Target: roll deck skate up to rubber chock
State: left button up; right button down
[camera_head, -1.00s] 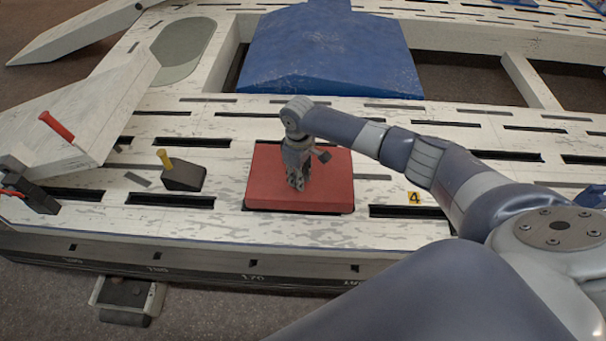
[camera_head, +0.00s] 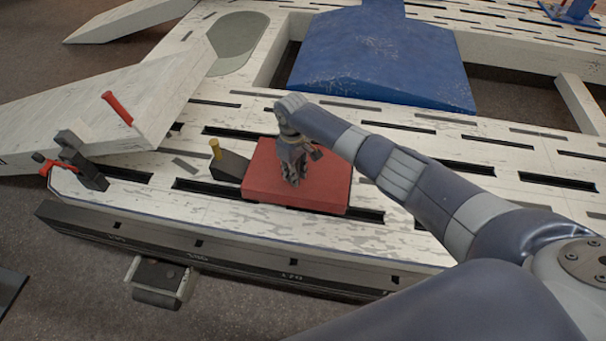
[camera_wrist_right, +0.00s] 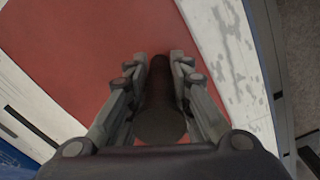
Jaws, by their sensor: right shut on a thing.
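The deck skate (camera_head: 325,190) is a flat red slab on the pale slotted bench deck. The rubber chock (camera_head: 231,168) is a dark wedge with a yellow-topped peg, just left of the skate. Their edges meet in the head view; I cannot tell whether they touch or a thin gap remains. My right gripper (camera_head: 293,180) points down over the middle of the skate. In the right wrist view, the gripper (camera_wrist_right: 159,75) is shut on a dark upright post (camera_wrist_right: 158,98) on the red slab (camera_wrist_right: 85,45). My left gripper is not in view.
A blue sloped block (camera_head: 375,60) stands behind the skate. A black clamp (camera_head: 80,160) with red parts sits at the bench's left end, near a pale ramp piece with a red handle (camera_head: 117,108). Slots run along the deck. The front edge is close to the skate.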

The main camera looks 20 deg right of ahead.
jog(key=shift+w+a+r, duration=0.15)
jog(key=shift+w+a, duration=0.05)
jog(key=shift+a, duration=0.2)
jog(key=shift+w+a+r, duration=0.1)
jog(key=shift+w+a, duration=0.05)
jog(key=shift+a, duration=0.25)
jog(key=c, duration=1.4)
grip_release()
jog(key=shift+w+a, duration=0.15)
jog(key=shift+a, duration=0.05)
jog(key=shift+c, duration=0.2)
jog(key=shift+w+a+f, duration=0.15)
jog(key=shift+f, duration=0.05)
jog(key=shift+s+d, duration=0.2)
jog(key=shift+d, duration=0.15)
notch_tip(320, 180, up, 12)
